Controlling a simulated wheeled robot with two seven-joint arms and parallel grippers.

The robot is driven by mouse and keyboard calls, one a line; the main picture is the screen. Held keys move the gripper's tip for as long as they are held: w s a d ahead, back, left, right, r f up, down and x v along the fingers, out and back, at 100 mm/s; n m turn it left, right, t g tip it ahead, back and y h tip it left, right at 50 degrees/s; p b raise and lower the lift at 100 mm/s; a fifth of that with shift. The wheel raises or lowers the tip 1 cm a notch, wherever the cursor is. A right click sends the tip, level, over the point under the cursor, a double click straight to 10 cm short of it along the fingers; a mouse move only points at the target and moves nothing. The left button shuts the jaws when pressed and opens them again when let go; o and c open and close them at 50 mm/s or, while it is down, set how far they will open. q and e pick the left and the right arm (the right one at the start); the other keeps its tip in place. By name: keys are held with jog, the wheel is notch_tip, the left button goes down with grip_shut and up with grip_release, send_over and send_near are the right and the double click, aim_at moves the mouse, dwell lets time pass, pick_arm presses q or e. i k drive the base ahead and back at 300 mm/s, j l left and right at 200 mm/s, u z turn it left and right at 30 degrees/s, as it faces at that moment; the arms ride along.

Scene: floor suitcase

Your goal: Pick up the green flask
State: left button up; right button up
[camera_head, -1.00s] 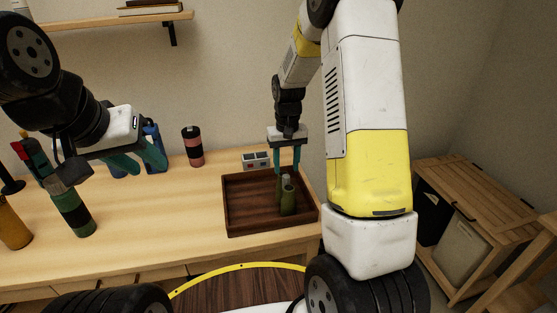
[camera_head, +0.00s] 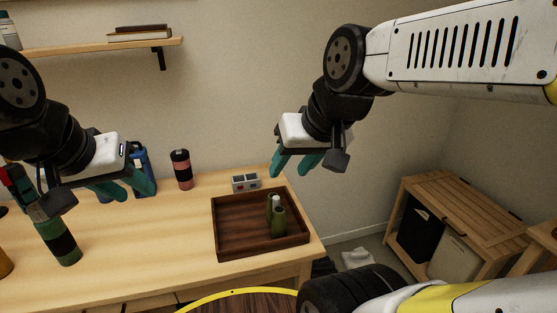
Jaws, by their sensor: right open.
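The green flask (camera_head: 62,248), with a black band, stands at the left of the wooden table, partly hidden at its top by my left gripper's arm. My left gripper (camera_head: 124,190) hangs over the table to the right of the flask, with its teal fingers apart and nothing between them. My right gripper (camera_head: 296,164) is raised behind and above the tray, with its teal fingers apart and empty. Two small dark green bottles (camera_head: 279,222) stand close together in the brown tray (camera_head: 232,246).
A pink and black flask (camera_head: 182,171) stands at the back of the table, near a small grey box (camera_head: 245,182) behind the tray. A blue object (camera_head: 143,165) is partly behind my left gripper. The table's middle is clear. A wooden cabinet (camera_head: 465,215) stands at the right.

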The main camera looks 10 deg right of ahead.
aim_at(55, 234)
jog(key=u, duration=1.4)
jog(key=i+j, duration=0.25)
jog(key=i+j+z, duration=0.15)
jog(key=j, duration=0.35)
jog(key=i+j, duration=0.3)
jog(key=j+z, duration=0.05)
